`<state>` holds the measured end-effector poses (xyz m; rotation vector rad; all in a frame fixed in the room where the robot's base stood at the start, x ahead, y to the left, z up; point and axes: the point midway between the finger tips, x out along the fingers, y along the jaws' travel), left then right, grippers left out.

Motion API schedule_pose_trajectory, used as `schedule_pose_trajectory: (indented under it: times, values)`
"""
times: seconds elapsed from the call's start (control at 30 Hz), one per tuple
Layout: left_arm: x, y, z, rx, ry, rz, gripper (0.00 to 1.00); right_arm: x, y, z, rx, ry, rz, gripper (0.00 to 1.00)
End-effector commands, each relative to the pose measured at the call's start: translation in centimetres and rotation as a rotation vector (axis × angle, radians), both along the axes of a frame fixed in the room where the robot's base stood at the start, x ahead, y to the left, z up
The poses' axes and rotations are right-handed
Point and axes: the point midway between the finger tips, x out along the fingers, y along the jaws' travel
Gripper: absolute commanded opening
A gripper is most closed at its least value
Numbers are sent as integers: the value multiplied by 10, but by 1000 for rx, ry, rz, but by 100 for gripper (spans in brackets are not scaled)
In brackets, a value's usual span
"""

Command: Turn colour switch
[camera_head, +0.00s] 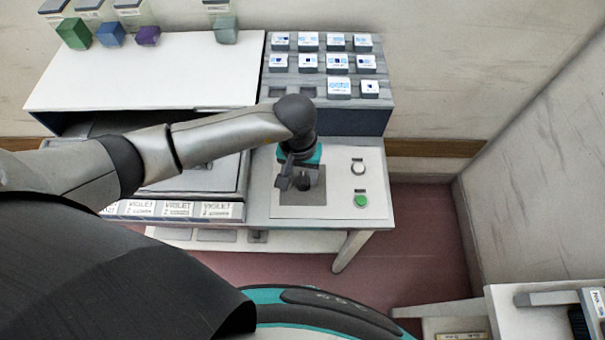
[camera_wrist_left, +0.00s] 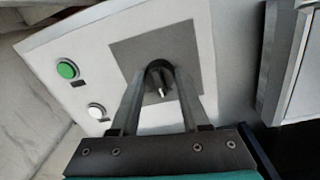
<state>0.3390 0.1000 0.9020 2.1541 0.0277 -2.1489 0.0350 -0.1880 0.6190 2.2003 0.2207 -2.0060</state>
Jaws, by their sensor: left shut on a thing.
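The colour switch (camera_wrist_left: 161,88) is a dark rotary knob with a light pointer mark, on a grey square plate (camera_wrist_left: 190,50) of a pale control panel (camera_head: 340,200). In the wrist view my left gripper (camera_wrist_left: 160,75) has its two fingers on either side of the knob, shut on it. In the head view my left gripper (camera_head: 300,183) points down over the grey plate and hides most of the knob. My right gripper is in neither view.
A green button (camera_head: 361,201) and a white button (camera_head: 358,168) sit right of the plate. Behind is a rack of labelled white blocks (camera_head: 338,62). A white board (camera_head: 150,70) and label cards (camera_head: 180,209) lie left. Coloured cubes (camera_head: 110,34) hang at the back wall.

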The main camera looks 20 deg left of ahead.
Motion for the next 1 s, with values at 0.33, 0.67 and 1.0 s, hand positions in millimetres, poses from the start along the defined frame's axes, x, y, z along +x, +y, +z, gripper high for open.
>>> schedule_pose_trajectory:
  times: [0.33,0.67,1.0]
  values:
    - [0,0,0,0,-1,3,0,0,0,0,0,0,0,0]
    - [0,0,0,1,0,102,0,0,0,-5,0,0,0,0]
    - [0,0,0,0,-1,382,0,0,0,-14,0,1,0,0]
